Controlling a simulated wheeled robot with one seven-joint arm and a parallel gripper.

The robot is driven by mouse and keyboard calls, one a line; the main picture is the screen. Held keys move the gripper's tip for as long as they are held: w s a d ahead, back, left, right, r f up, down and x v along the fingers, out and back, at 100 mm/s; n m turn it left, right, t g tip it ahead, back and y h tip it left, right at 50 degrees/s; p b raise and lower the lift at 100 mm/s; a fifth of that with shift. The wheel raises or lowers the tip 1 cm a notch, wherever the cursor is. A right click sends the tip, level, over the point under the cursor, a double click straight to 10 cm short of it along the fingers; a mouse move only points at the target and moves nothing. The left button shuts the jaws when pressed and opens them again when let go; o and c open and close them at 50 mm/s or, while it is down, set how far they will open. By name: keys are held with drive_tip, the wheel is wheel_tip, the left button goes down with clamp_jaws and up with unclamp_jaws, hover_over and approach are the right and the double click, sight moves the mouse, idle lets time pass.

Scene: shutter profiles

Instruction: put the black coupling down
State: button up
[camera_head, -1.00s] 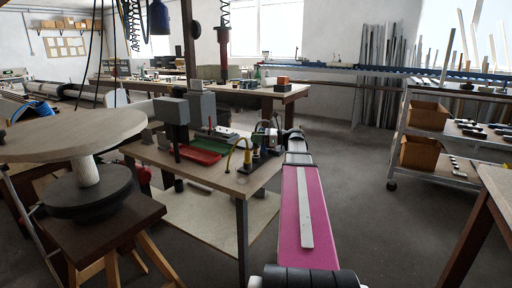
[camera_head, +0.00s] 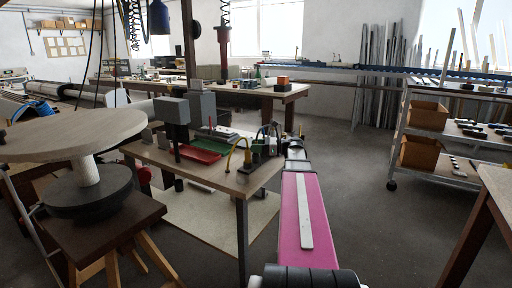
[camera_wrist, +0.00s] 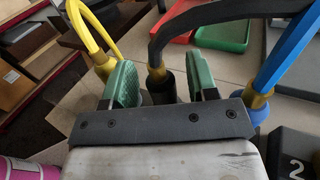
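The black coupling (camera_wrist: 160,88), with a brass-coloured collar and a thick black hose (camera_wrist: 205,20), is between the two green-padded fingers of my gripper (camera_wrist: 163,82) in the wrist view. The fingers are open, with a gap on each side of the coupling. Its lower end is hidden behind the gripper's dark crossbar, so I cannot tell what it rests on. In the head view my arm reaches to the right end of the workbench (camera_head: 222,184), where the gripper and coupling are too small to make out clearly.
A yellow hose (camera_wrist: 88,28) with its brass collar stands close left of the fingers. A blue hose (camera_wrist: 288,50) stands close right. A black block marked 2 (camera_wrist: 292,150) is at lower right. Red (camera_head: 192,155) and green (camera_head: 212,143) trays lie on the bench.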

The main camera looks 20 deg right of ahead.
drive_tip(key=shift+r, duration=0.15)
drive_tip(key=v, duration=1.2)
drive_tip(key=shift+a, duration=0.15)
